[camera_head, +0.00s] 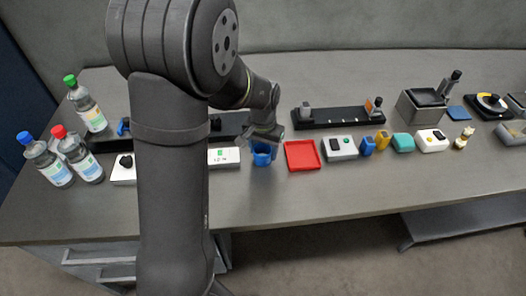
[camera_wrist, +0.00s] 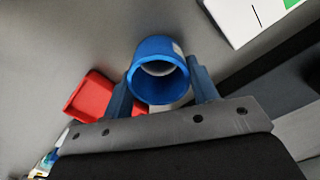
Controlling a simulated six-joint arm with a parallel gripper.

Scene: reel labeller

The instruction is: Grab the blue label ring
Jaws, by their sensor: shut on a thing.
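In the head view the blue ring (camera_head: 262,158) is under my gripper (camera_head: 265,144), left of the red tray. I cannot tell whether the ring touches the table or hangs just above it.
A red tray (camera_head: 302,156) lies just right of the ring, also seen in the wrist view (camera_wrist: 92,97). A white box with a green mark (camera_head: 223,156) is close on the left. Several bottles stand at the far left. The table front is clear.

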